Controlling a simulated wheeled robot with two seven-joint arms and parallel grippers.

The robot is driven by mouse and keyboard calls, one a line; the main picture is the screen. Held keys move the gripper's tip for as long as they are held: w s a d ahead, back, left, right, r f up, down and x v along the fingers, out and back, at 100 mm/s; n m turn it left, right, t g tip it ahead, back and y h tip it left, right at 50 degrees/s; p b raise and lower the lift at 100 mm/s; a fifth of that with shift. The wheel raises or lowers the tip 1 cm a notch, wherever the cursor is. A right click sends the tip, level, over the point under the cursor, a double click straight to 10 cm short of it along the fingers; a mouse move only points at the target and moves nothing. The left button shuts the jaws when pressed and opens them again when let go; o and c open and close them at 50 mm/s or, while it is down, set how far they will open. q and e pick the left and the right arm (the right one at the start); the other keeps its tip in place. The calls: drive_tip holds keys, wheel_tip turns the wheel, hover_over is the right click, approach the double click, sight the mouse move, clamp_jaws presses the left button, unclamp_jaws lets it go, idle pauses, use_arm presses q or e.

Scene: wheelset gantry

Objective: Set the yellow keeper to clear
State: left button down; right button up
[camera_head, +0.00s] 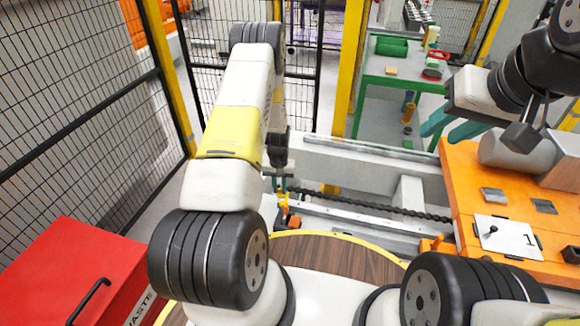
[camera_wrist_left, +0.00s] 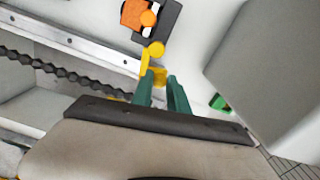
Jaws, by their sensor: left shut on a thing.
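The yellow keeper (camera_wrist_left: 157,72) is a small yellow piece with a rounded knob, seen between the teal fingertips in the left wrist view. My left gripper (camera_wrist_left: 162,86) is shut on it. In the head view my left gripper (camera_head: 282,186) reaches down beside the pale rail, and the keeper is mostly hidden there by the fingers and arm. An orange knob on a dark block (camera_wrist_left: 140,14) sits just beyond the keeper; it also shows below the gripper in the head view. My right gripper (camera_head: 452,128) is open and empty above the orange bench's left edge.
A dark chain (camera_head: 370,203) runs along the pale rail. The orange bench (camera_head: 455,170) carries a grey cylinder and a white plate (camera_head: 507,237). A red waste bin (camera_head: 60,275) stands at lower left. Mesh fencing (camera_head: 80,110) and yellow posts border the left. A green table (camera_head: 390,70) stands behind.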

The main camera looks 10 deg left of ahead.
sight(280, 190)
use_arm(q)
drive_tip(key=c, duration=1.3)
unclamp_jaws()
drive_tip(key=shift+r, duration=3.9)
